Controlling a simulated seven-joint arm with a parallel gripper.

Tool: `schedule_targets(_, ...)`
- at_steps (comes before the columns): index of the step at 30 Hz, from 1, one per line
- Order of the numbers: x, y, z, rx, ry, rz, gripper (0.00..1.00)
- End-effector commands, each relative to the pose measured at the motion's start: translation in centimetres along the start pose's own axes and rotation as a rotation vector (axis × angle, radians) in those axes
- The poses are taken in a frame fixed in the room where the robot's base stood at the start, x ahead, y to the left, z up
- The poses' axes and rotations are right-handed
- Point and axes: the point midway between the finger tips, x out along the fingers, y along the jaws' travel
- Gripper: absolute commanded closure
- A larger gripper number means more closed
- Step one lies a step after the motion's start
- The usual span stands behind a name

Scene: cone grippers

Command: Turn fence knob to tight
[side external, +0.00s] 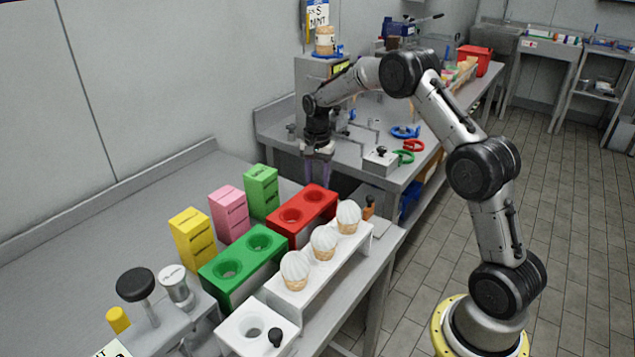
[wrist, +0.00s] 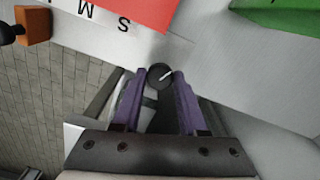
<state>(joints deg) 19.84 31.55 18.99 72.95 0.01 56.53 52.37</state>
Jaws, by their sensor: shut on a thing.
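The fence knob (wrist: 158,77) is a round black knob with a white pointer line, which slants up to the right in the wrist view. My gripper (wrist: 159,84) has its two purple fingers on either side of the knob and is shut on it. In the side view my gripper (side external: 317,172) points down behind the red two-hole block. The knob is hidden there. I see no mark for tight in either view.
The red block (side external: 302,207), green block (side external: 243,258) and white rack (side external: 318,268) with ice cream cones stand close in front. Yellow (side external: 191,240), pink (side external: 229,213) and green (side external: 262,191) boxes stand to the left. Table space is clear further left.

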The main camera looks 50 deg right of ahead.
Motion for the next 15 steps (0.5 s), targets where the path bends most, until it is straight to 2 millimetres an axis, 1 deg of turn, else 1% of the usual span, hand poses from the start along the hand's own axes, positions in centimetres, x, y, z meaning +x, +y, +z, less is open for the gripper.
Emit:
schedule_targets(10,-0.18,-0.04,-0.05,0.001,0.002,-0.002,1.00)
schedule_targets(11,-0.18,-0.04,-0.06,0.001,0.002,-0.002,0.53)
schedule_targets(12,-0.18,-0.04,-0.06,0.001,0.002,-0.002,0.46)
schedule_targets(15,-0.13,-0.03,-0.05,0.000,0.002,-0.002,0.28)
